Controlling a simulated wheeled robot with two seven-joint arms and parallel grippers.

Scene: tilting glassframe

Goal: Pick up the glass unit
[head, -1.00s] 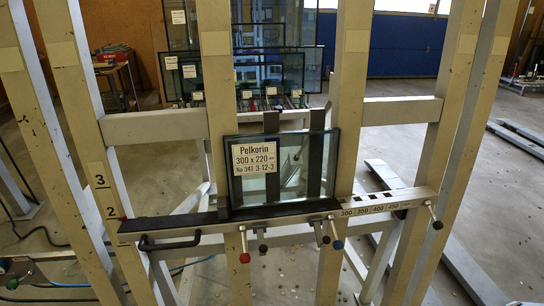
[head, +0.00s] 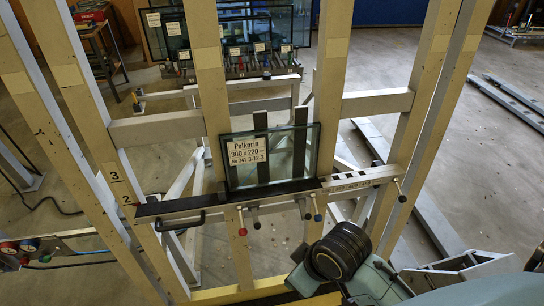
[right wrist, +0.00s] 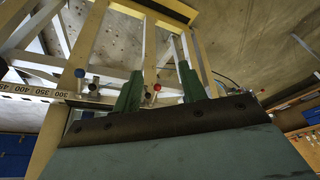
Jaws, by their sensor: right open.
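The glass unit (head: 281,150) is a small dark-edged pane with a white "Pelkorin 300 x 220" label. In the head view it stands on the black-topped ledge (head: 165,208) of the tilting frame (head: 211,70), leaning against dark upright strips. My right arm comes in at the bottom right of the head view, below and in front of the ledge. In the right wrist view my right gripper (right wrist: 160,68) has two green fingers apart with nothing between them. I cannot make out the glass in that view. My left gripper is not in view.
Clamp levers with a red knob (head: 243,232) and a blue knob (head: 317,218) hang under the ledge. A scale bar (head: 362,181) runs to its right. Several other panes (head: 232,30) stand in a rack behind. Grey rails (head: 512,105) lie on the floor at right.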

